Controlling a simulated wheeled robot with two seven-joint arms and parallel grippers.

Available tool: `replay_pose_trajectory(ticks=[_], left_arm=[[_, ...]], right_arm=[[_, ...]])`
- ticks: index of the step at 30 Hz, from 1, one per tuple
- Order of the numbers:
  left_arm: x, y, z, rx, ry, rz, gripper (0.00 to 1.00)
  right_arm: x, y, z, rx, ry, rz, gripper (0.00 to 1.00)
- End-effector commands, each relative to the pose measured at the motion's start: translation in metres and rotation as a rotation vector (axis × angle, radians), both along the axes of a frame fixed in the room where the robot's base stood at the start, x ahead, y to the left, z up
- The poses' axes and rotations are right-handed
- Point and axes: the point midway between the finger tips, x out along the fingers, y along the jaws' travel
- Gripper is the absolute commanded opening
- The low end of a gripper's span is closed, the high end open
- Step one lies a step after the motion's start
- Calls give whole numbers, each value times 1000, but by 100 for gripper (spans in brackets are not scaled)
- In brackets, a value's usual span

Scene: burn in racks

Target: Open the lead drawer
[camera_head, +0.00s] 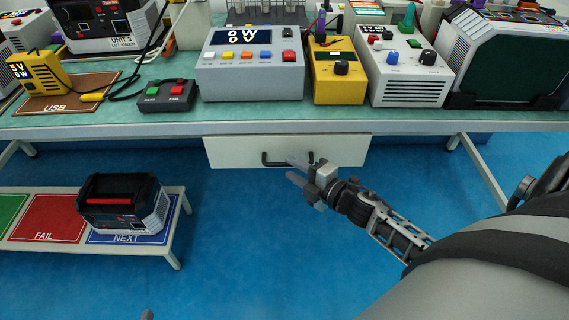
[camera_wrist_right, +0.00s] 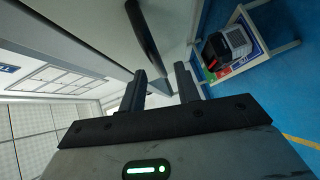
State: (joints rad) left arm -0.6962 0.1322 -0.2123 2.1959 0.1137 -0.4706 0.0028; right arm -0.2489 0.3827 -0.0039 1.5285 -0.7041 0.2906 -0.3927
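The lead drawer (camera_head: 228,152) is a white front under the bench top, and it looks shut. Its dark bar handle (camera_head: 266,161) is at the middle of the front, and the handle also shows large in the right wrist view (camera_wrist_right: 146,38). My right gripper (camera_head: 292,168) is at the right end of the handle and covers part of it in the head view. In the right wrist view its two fingers stand apart with nothing between them, and the handle lies just beyond the fingertips. A small grey tip at the bottom edge may be my left gripper (camera_head: 147,314).
The green bench top (camera_head: 190,68) above carries a grey supply (camera_head: 250,85), a yellow meter (camera_head: 338,90), a white instrument and a two-button box (camera_head: 167,95). A low table (camera_head: 172,255) at the left holds a black-and-white unit (camera_head: 122,208). The blue floor is clear.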

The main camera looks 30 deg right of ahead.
Motion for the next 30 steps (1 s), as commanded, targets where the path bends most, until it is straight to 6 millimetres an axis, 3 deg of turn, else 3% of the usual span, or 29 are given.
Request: replay_pose_trajectory(ticks=[7,18,19,22,30], left_arm=[[0,0,-2,1,0,0,46],[0,0,-2,2,-2,0,46],[0,0,-2,2,-2,0,46],[0,0,-1,2,-2,0,46],[0,0,-1,1,-1,0,46]], right_arm=[[31,8,-5,1,0,-1,32],[37,10,-6,2,2,-1,32],[36,10,-6,2,2,-1,30],[36,10,-6,2,2,-1,2],[35,12,-6,2,1,3,0]])
